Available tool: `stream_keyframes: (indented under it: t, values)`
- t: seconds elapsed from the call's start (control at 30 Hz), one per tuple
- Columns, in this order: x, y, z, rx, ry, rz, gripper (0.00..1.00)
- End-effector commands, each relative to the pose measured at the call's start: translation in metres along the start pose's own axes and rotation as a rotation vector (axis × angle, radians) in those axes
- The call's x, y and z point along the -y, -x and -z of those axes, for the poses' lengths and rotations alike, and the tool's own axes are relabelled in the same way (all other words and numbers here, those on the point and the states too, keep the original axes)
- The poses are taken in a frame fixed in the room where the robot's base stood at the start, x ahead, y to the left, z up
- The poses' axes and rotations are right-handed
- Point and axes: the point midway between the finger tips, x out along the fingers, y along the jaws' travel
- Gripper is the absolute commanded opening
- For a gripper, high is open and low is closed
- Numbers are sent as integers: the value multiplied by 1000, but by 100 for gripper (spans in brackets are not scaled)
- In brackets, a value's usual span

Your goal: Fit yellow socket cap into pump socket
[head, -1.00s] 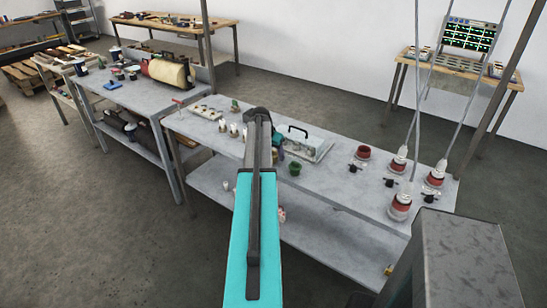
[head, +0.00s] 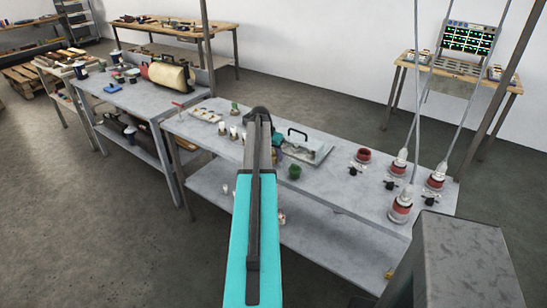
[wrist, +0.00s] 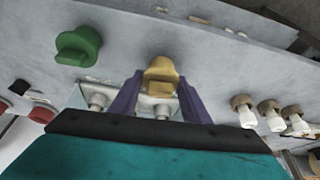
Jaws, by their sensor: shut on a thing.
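In the wrist view, my gripper (wrist: 157,92) has its two purple fingers on either side of the yellow socket cap (wrist: 161,75), shut on it. The cap has a raised grip tab and lies between the fingertips. Pale fittings (wrist: 97,101) show below it, beside and partly behind the fingers; I cannot tell whether the cap touches anything there. I cannot identify the pump socket for certain. In the head view, my arm reaches over the grey bench (head: 340,185) and hides the gripper tip and the cap.
A green cap (wrist: 78,46) stands nearby; it also shows in the head view (head: 294,172). Red-based units with hoses (head: 401,209) occupy the bench's right end.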

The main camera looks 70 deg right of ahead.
Motion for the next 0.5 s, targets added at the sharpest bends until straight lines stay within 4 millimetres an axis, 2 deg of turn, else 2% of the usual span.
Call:
stream_keyframes:
  t: [0.27, 0.5]
  values:
    - [0, 20, 8, -1, 0, 1, 21]
    - [-21, 28, -7, 0, -1, 0, 21]
